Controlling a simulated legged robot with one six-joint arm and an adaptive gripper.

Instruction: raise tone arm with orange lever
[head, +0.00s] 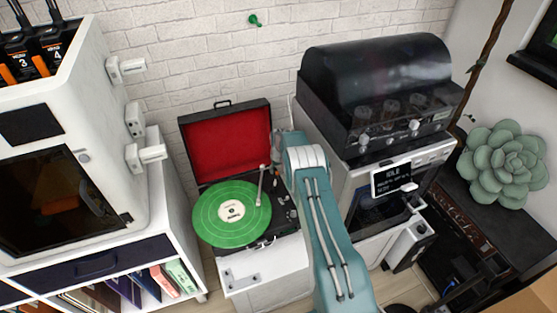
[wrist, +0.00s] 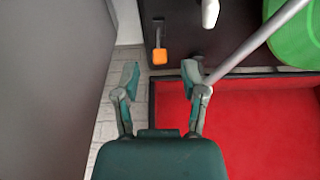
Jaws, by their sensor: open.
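The record player (head: 270,243) stands open on a white cabinet, with a green record (head: 231,212) on it and its red-lined lid (head: 228,148) raised behind. The silver tone arm (head: 262,186) lies over the record's right side in the head view. In the wrist view the orange lever (wrist: 159,57) shows on the dark deck, left of the silver tone arm (wrist: 255,42). My gripper (wrist: 158,76) is open and empty, its fingertips to either side of and just below the lever in the picture. In the head view my teal arm hides the gripper and the lever.
The tone arm passes close to my right fingertip in the wrist view. A grey surface (wrist: 50,80) fills the left of that view. A white machine with a dark domed cover (head: 375,85) stands right of the record player; a white cabinet (head: 60,180) stands left.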

